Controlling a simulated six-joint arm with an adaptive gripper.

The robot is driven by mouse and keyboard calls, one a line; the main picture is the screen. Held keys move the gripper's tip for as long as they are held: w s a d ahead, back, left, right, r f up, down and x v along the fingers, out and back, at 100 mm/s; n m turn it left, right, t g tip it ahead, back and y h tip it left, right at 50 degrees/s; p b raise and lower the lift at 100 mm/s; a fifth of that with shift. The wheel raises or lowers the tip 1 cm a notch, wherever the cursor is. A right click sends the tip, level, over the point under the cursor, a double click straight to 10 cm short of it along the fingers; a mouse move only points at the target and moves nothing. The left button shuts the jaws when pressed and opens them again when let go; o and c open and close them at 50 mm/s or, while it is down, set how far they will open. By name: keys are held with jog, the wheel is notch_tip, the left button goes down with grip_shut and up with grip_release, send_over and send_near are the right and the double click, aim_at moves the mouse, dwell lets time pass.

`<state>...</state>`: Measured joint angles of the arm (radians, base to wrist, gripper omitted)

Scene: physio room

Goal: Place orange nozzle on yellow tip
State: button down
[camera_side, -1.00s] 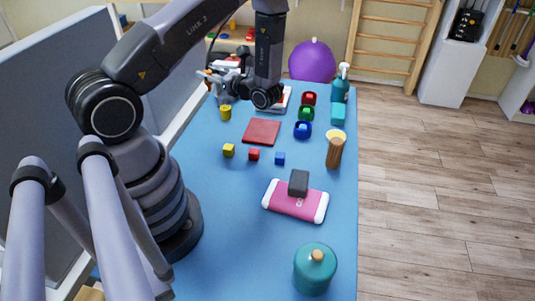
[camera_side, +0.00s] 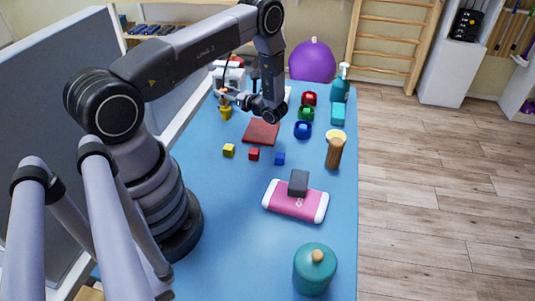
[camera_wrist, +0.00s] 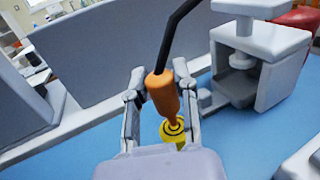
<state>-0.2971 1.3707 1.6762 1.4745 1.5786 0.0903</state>
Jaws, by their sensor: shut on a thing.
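The orange nozzle (camera_wrist: 162,92) is upright with a slight tilt between the fingers of my gripper (camera_wrist: 160,100), which is shut on it. A dark bent tube rises from its top. The yellow tip (camera_wrist: 173,133) shows a dark ring on top and lies just under the nozzle's lower end; I cannot tell whether they touch. In the side view the yellow tip (camera_side: 225,112) stands on the blue table, with my gripper (camera_side: 226,98) right above it. The nozzle is small there and partly hidden by the fingers.
A grey-white device (camera_wrist: 260,60) stands close to the right of my gripper in the wrist view. A dark red mat (camera_side: 261,132), small yellow, red and blue cubes, and coloured cups (camera_side: 303,130) lie nearer the camera.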

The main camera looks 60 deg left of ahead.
jog(key=shift+f, duration=0.1)
jog(key=c, duration=0.9)
grip_release()
